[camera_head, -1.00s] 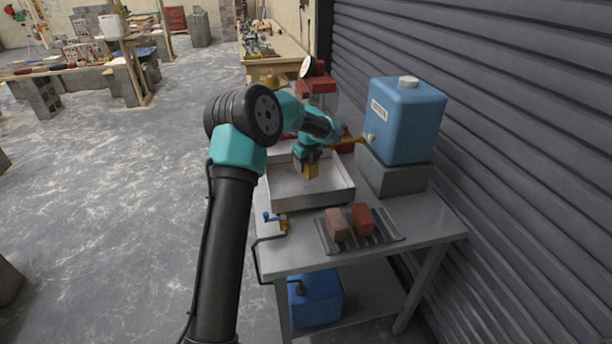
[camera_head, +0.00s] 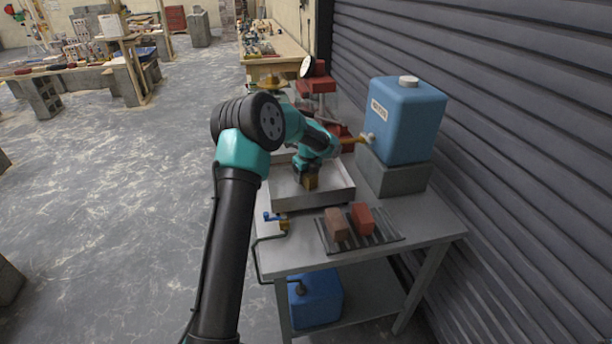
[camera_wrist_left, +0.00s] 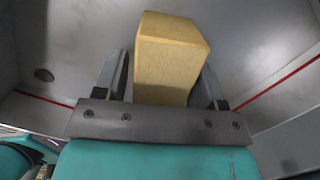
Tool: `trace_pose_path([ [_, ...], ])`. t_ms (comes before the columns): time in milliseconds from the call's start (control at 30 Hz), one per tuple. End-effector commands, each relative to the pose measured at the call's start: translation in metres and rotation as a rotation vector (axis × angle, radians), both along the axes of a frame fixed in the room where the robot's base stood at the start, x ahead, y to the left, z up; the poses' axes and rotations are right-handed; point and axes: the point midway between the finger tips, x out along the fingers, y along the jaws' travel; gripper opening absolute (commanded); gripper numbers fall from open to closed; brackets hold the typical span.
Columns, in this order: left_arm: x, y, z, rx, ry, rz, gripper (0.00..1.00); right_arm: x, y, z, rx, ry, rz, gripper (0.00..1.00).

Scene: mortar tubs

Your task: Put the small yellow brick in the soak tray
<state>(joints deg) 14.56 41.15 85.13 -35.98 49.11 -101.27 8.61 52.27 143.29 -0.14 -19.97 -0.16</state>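The small yellow brick (camera_wrist_left: 168,62) is between the two fingers of my left gripper (camera_wrist_left: 165,85) in the left wrist view. The fingers are shut on its sides. In the head view the brick (camera_head: 311,183) shows under my left gripper (camera_head: 309,177), low inside the metal soak tray (camera_head: 318,201). The tray's walls and a red line surround the brick in the wrist view. I cannot tell whether the brick touches the tray floor. My right gripper is not in view.
A rack (camera_head: 385,236) in front of the tray holds a brown brick (camera_head: 336,225) and a red brick (camera_head: 363,218). A blue water tank (camera_head: 405,120) stands on a grey block (camera_head: 392,177) to the right. A blue-handled valve (camera_head: 275,218) sits at the table's left edge.

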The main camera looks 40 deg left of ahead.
Motion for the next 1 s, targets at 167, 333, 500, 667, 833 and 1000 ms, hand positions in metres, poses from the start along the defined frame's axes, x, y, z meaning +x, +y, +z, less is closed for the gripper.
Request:
trace_pose_path([
  [167, 0.0, 0.0, 0.0, 0.0, 0.0, 0.0, 0.72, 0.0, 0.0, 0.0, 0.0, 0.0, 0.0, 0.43],
  [333, 0.0, 0.0, 0.001, 0.0, 0.0, 0.0, 0.72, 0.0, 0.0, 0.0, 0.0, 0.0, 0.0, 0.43],
  [500, 0.0, -0.001, 0.011, 0.0, -0.002, 0.0, 0.72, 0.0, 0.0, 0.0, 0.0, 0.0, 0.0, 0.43],
  [667, -0.001, -0.004, 0.032, 0.0, -0.003, 0.001, 0.72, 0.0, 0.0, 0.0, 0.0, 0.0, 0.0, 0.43],
  [833, -0.002, -0.009, 0.064, 0.001, -0.004, -0.001, 0.72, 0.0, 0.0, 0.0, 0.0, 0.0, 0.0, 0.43],
  [1000, -0.004, -0.013, 0.095, 0.001, -0.004, 0.001, 0.72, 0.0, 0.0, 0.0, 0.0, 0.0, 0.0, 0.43],
])
